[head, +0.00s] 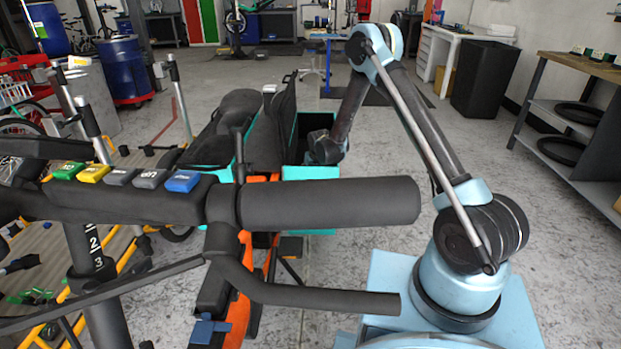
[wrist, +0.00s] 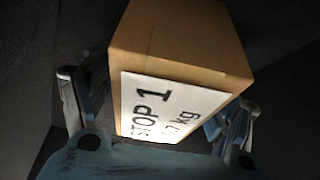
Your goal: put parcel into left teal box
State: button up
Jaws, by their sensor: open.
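A brown cardboard parcel (wrist: 190,45) with a white label reading "STOP 1" and a weight in kg fills the middle of the wrist view. My gripper (wrist: 158,92) is open, with one finger on each side of the parcel; I cannot tell whether they touch it. In the head view, my arm reaches down into the open right teal box (head: 310,172) on the bike, and its wrist end is at that box's dark opening. The fingers and parcel are hidden there. Another teal-edged box (head: 221,174) lies to its left, under a dark cover, partly hidden by the bike parts.
A raised dark lid (head: 289,108) stands between the two boxes. The black handlebar (head: 330,203) crosses the foreground in front of the boxes. A workbench (head: 578,70) stands at right, with clear grey floor between.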

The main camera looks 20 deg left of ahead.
jog(key=v, duration=1.1)
jog(key=shift+s+d+r, duration=0.1)
jog(key=shift+s+r, duration=0.05)
jog(key=shift+r, duration=0.15)
jog(key=s+d+r, duration=0.1)
jog(key=d+r, duration=1.1)
jog(key=r, duration=0.2)
jog(key=s+d+r+m, duration=0.1)
jog(key=s+d+r, duration=0.4)
jog(key=d, duration=0.3)
jog(key=s+d+r+m, duration=0.2)
jog(key=s+d+r, duration=0.2)
jog(key=d, duration=0.5)
jog(key=s+d+r+m+h, duration=0.2)
jog(key=s+d, duration=1.1)
jog(key=s, duration=0.1)
jog(key=s+d+f+m, duration=0.1)
jog(key=s+d+f, duration=0.2)
jog(key=s, duration=0.5)
jog(key=s+d+f+m+g, duration=0.1)
jog(key=s+d+f, duration=0.2)
jog(key=s, duration=0.4)
jog(key=shift+s+d+f+h, duration=0.2)
jog(key=shift+s+d+h, duration=0.15)
jog(key=shift+d, duration=0.4)
